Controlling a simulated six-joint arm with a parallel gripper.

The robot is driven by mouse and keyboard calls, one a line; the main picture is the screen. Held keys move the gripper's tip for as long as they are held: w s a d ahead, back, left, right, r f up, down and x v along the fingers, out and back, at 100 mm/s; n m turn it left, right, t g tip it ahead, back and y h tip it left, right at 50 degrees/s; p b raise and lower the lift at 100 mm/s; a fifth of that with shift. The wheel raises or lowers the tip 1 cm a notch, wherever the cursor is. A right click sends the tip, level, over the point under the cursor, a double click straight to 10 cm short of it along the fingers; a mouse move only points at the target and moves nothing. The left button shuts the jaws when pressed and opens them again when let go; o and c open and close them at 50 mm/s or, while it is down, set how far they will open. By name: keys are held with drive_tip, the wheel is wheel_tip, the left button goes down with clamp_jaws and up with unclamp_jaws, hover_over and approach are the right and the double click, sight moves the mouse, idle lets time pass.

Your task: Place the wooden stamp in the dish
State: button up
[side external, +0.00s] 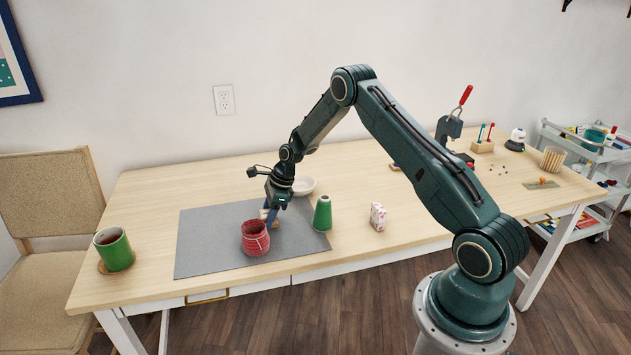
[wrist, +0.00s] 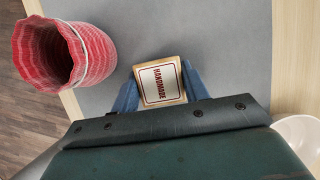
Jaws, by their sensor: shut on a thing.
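The wooden stamp (wrist: 160,82) shows in the wrist view as a square block with a "HANDMADE" label. My gripper (wrist: 160,90) is shut on it, with a blue finger on either side. The stamp (side external: 264,214) is partly hidden there. A white dish (side external: 304,186) stands behind and to the right of my gripper, partly hidden by it. Its rim also shows at the right edge of the wrist view (wrist: 300,130).
A green mug (side external: 114,249) is at the far left. The left part of the mat is clear.

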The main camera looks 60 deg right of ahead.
drive_tip(key=shift+f, duration=0.15)
drive_tip(key=o, duration=1.1)
drive_tip(key=v, duration=1.2)
